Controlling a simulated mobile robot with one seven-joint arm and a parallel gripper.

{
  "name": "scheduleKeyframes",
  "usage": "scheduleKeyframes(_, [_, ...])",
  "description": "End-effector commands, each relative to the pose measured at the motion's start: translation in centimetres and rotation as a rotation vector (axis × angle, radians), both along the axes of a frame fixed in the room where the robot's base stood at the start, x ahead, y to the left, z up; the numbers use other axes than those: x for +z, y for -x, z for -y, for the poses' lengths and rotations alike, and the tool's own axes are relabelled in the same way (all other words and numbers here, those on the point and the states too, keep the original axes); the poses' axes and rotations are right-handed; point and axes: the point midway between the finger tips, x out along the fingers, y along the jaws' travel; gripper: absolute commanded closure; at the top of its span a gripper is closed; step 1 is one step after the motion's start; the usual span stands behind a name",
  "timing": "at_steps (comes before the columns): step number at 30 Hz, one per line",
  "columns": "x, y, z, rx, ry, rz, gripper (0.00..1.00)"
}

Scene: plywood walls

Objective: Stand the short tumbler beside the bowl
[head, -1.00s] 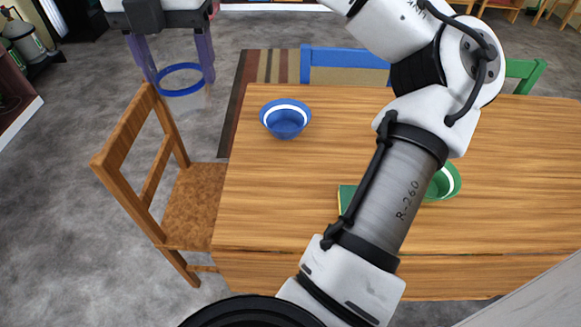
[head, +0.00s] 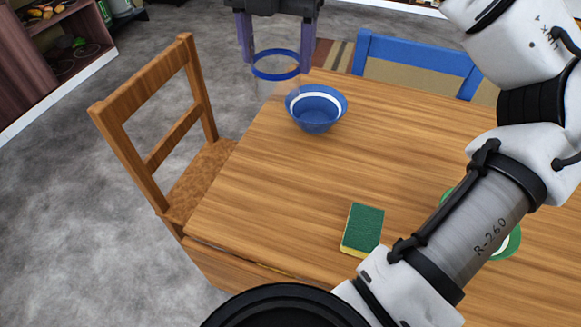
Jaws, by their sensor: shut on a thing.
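The short tumbler (head: 277,72) is clear with a blue rim. My gripper (head: 277,55) is shut on it, one purple finger on each side, and holds it upright. In the picture the tumbler is just above and left of the blue bowl (head: 316,112), close to the table's far left edge. I cannot tell its exact height or whether it is over the table. The blue bowl has a white band inside and stands on the wooden table (head: 290,190) near its far left corner.
A green and yellow sponge (head: 363,229) lies near the table's front. A green bowl (head: 507,243) is partly hidden by my arm. A wooden chair (head: 165,130) stands at the left side, a blue chair (head: 415,60) behind the table. The table's middle is clear.

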Motion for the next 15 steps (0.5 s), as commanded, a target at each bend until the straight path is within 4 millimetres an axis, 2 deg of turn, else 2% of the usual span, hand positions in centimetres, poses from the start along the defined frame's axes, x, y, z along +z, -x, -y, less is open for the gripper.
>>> scheduleKeyframes(12, [-10.9, 0.0, 0.0, 0.002, -0.003, -0.003, 0.58])
scheduleKeyframes(15, [-12.9, 0.0, 0.0, -0.002, 0.002, -0.001, 0.58])
